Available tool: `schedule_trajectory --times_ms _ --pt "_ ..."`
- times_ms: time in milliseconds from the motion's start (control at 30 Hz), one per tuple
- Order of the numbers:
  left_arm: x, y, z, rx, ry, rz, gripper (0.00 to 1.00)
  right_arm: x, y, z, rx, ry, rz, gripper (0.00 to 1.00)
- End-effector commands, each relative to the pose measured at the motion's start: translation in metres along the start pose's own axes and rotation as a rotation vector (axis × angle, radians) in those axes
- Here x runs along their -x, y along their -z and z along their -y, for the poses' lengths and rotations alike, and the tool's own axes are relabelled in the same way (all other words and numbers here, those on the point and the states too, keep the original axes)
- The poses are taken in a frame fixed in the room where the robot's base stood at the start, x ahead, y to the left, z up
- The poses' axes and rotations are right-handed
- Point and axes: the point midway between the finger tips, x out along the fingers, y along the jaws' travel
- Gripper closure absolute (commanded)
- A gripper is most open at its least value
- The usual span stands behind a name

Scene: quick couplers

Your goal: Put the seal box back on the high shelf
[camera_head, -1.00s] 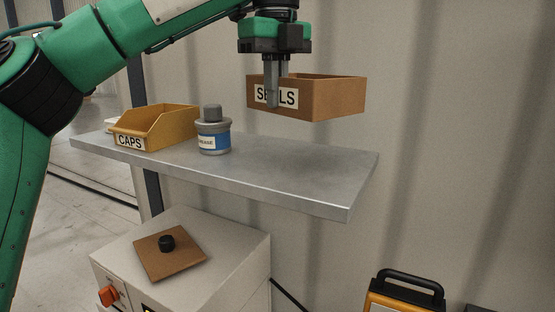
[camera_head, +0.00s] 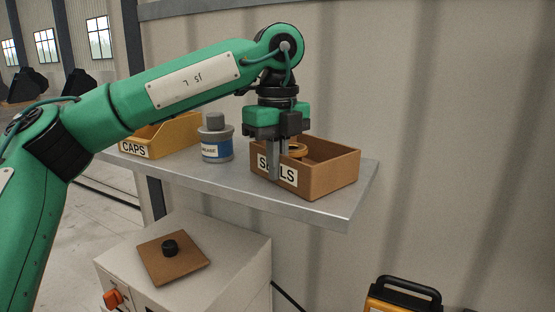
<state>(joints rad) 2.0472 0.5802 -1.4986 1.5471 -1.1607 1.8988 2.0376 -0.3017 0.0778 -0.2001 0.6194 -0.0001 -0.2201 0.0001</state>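The seal box (camera_head: 331,178) is a brown open box labelled "SEALS". It sits at the right part of the high grey shelf (camera_head: 362,192), level and seemingly resting on it. Something round and orange-brown shows inside it. My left gripper (camera_head: 277,175) points down at the box's front wall. One finger is in front of the label and covers part of it; the other is behind the wall. The fingers appear closed on that wall. My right gripper is not in view.
The yellow "CAPS" bin (camera_head: 170,138) and a grey tin with a blue label (camera_head: 216,143) stand left of the box on the shelf. Below is a pale cabinet (camera_head: 232,240) with a brown plate (camera_head: 172,258) on top. A yellow-black case (camera_head: 403,295) is at lower right.

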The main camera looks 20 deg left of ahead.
Motion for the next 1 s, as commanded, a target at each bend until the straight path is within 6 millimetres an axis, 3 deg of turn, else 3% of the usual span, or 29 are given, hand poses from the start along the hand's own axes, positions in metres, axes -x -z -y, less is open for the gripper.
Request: schedule_trajectory --times_ms 167,300,667,733,1000 --pt "-0.003 0.0 0.0 0.0 0.001 0.0 1.0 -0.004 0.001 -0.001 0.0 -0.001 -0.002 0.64" --pt "-0.002 0.0 0.0 -0.001 0.0 0.0 0.74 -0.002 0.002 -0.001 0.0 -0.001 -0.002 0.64" --pt "0.002 0.0 0.0 -0.001 0.0 0.0 0.74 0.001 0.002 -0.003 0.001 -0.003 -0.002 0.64" --pt "0.004 0.0 0.001 0.0 0.003 0.0 0.74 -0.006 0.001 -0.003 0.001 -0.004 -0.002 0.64" --pt "0.051 0.001 0.0 0.001 0.005 0.002 0.74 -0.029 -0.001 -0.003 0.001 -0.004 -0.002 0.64"
